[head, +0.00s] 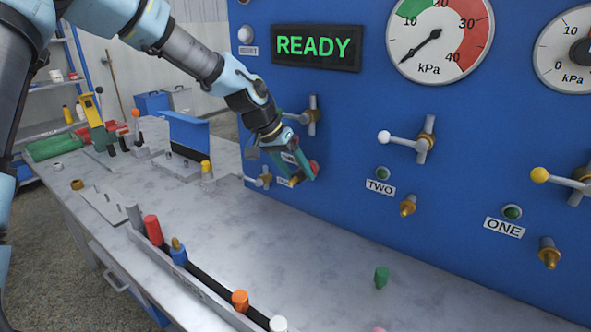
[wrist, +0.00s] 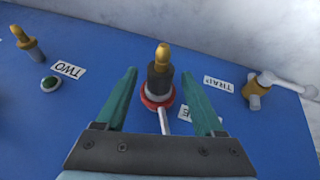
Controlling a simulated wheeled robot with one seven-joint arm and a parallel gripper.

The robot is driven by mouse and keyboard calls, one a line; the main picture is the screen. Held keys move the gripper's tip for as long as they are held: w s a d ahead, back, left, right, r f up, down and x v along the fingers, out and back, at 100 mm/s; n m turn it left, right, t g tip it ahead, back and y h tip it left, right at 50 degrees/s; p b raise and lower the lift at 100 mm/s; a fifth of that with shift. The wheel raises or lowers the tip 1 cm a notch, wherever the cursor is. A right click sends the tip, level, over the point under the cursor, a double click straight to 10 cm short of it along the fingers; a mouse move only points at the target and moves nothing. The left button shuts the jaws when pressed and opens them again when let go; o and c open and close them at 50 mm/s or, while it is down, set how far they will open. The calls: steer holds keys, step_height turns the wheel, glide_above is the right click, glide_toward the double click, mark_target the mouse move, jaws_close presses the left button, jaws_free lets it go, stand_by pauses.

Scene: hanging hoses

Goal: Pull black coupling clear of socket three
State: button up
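The black coupling (wrist: 159,76) stands out from the blue panel in the wrist view, with a brass end (wrist: 162,55) pointing away. A red round part (wrist: 157,97) shows at its base. The socket itself is mostly hidden behind the coupling. My gripper (wrist: 159,76) is open, with one green finger on each side of the coupling and a gap to both. In the head view my gripper (head: 302,177) is at the panel's lower left and hides most of the coupling. A label ending in E (wrist: 186,114) is partly covered by a finger.
A white lever (wrist: 163,121) shows between my fingers, close to the coupling. Another valve handle (wrist: 283,84) sits to the right in the wrist view. Socket two (head: 408,206) and socket one (head: 548,253) show bare brass. The bench (head: 250,225) below carries a rail with coloured caps.

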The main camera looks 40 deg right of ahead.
jaws_close()
stand_by(0.3)
steer(key=shift+s+a, duration=0.15)
steer(key=shift+a, duration=0.5)
stand_by(0.8)
steer(key=shift+s+a+p, duration=0.3)
steer(key=shift+a, duration=0.8)
steer(key=shift+s+a+p, duration=0.25)
steer(key=shift+a, duration=0.8)
steer(key=shift+r, duration=0.1)
steer(key=shift+s+a+r+p, duration=0.2)
steer(key=shift+a+r+p, duration=0.55)
steer(key=shift+p, duration=0.1)
steer(key=shift+s+a+r+p, duration=0.2)
steer(key=shift+a+r+p, duration=0.5)
steer(key=shift+p, duration=0.1)
